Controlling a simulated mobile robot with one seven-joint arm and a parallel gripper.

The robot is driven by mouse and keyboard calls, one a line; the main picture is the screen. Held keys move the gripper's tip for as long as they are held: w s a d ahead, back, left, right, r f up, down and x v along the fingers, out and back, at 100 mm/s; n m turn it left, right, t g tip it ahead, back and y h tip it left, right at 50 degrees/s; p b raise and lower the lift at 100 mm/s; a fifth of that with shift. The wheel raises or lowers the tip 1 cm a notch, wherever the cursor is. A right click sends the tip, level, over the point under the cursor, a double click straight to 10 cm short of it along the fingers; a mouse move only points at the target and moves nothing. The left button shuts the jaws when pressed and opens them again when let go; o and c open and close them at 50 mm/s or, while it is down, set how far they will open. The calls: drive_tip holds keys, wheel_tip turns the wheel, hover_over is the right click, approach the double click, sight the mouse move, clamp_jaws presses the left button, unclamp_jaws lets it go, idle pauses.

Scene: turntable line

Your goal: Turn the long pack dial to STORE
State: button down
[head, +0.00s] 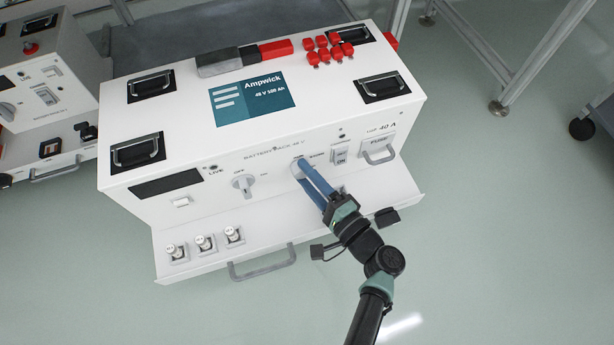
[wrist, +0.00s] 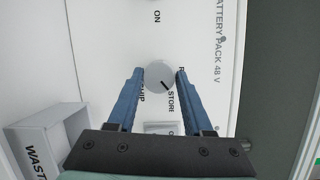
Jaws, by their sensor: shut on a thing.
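The long pack dial (wrist: 159,77) is a round grey knob on the white front panel, between my gripper's two blue fingers in the wrist view. Its dark pointer line slants to the lower right, toward the STORE label (wrist: 172,101). The SHIP label (wrist: 142,94) is partly hidden by the left finger, and another label starting with R is mostly hidden by the right finger. My gripper (wrist: 159,76) is shut on the dial. In the head view, my gripper (head: 300,166) reaches the panel of the white Ampwick battery pack (head: 330,105), and its fingers largely cover the dial.
An OFF/ON knob (head: 243,184) sits left of the dial. A switch (head: 340,157) and a fuse drawer handle (head: 379,154) are to its right. Several plugs (head: 204,243) stand on the front ledge. A bin marked WASTE (wrist: 40,140) is at lower left in the wrist view.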

drive_tip(key=shift+f+m+t+b, duration=0.15)
drive_tip(key=shift+m+t+b, duration=0.3)
drive_tip(key=shift+m, duration=1.05)
drive_tip(key=shift+c, duration=1.5)
unclamp_jaws()
drive_tip(key=p+v, duration=0.4)
drive_tip(key=v, duration=0.9)
drive_tip(key=shift+f, duration=0.25)
